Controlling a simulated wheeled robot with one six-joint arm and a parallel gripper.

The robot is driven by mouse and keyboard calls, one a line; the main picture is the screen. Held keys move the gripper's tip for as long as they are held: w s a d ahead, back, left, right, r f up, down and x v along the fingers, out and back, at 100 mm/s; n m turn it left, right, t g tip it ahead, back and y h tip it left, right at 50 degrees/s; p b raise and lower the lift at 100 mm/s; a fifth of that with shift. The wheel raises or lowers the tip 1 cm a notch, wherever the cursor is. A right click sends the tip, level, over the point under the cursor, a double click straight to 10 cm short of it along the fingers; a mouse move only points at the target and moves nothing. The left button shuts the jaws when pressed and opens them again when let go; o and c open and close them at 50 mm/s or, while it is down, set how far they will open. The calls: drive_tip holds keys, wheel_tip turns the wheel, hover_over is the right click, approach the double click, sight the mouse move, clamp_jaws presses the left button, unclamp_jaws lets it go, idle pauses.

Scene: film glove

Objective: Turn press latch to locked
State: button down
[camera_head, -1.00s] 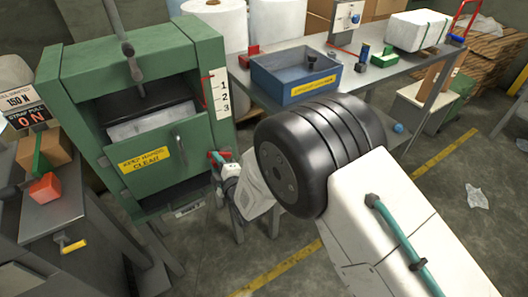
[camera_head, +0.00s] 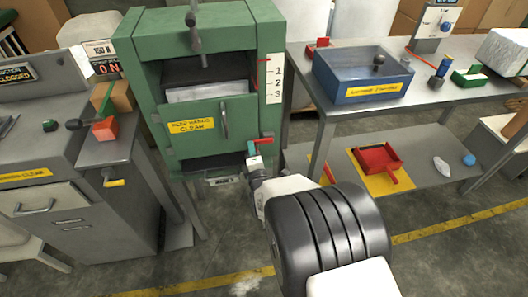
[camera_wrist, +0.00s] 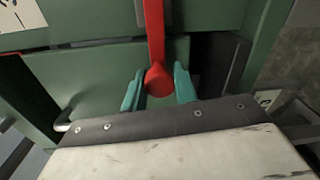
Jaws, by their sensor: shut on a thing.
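The green press (camera_head: 217,60) stands at the centre left in the head view, with a "keep hands clear" label on its door. Its red latch (camera_head: 264,141) is at the door's lower right side. In the wrist view the red latch (camera_wrist: 156,40) is a bar with a rounded end. My gripper (camera_wrist: 158,86) has a teal finger on each side of that end and is shut on it. In the head view my gripper (camera_head: 254,162) is small beside the latch, and my arm partly hides the area below.
A grey bench with a blue tray (camera_head: 360,75) stands to the right; a red dustpan (camera_head: 378,160) lies on its lower shelf. A grey cabinet (camera_head: 80,215) with a yellow handle stands to the left. Open floor with a yellow line lies in front.

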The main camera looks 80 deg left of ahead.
drive_tip(key=shift+s, duration=0.15)
drive_tip(key=c, duration=1.1)
unclamp_jaws()
drive_tip(key=shift+f, duration=0.1)
drive_tip(key=shift+d, duration=0.1)
drive_tip(key=d, duration=0.7)
drive_tip(key=shift+d+r, duration=0.2)
drive_tip(key=shift+d, duration=0.1)
